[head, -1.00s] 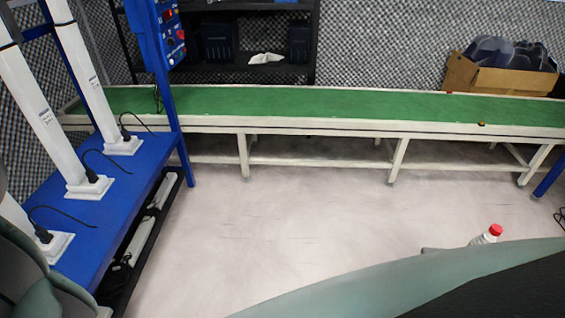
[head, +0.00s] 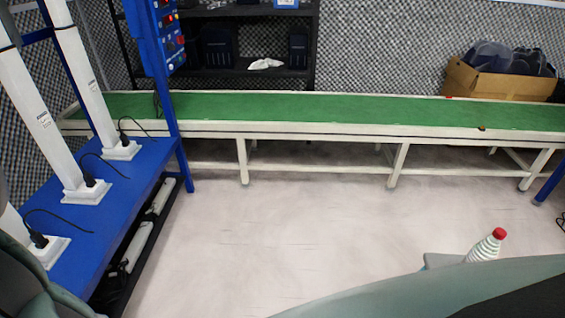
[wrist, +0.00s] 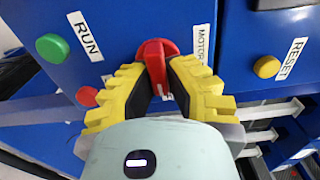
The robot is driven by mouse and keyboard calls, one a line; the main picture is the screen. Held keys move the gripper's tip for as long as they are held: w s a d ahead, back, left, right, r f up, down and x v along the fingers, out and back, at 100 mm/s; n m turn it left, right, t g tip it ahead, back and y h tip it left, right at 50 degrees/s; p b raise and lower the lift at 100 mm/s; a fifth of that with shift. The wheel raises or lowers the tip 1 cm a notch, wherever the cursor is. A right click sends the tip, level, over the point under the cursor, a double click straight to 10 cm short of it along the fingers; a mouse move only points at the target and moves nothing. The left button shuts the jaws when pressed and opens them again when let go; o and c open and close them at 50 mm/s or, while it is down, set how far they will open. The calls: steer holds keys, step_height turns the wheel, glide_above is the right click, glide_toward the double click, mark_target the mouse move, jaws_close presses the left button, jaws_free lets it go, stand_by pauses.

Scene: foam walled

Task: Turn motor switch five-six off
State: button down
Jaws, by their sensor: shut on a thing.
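A red rotary switch (wrist: 154,50) sits on the blue control panel (wrist: 130,22) in the wrist view. A label reading "MOTOR" is just right of it, and the rest of that label is hidden by a finger. My gripper (wrist: 159,82) has its yellow, black-padded fingers on both sides of the red switch handle and is shut on it. The handle points roughly up and down in the picture. In the head view the blue panel (head: 153,35) stands at the upper left on a blue frame; its switches are too small to read.
A green RUN button (wrist: 52,47), a red button (wrist: 88,96) and a yellow RESET button (wrist: 266,67) surround the switch. In the head view a blue bench (head: 110,205) holds white columns, and a green conveyor (head: 330,108) crosses the back. Floor in the middle is clear.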

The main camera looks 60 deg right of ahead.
steer(key=c, duration=1)
jaws_free()
steer(key=shift+s, duration=0.1)
steer(key=shift+v, duration=5.95)
steer(key=shift+d, duration=0.1)
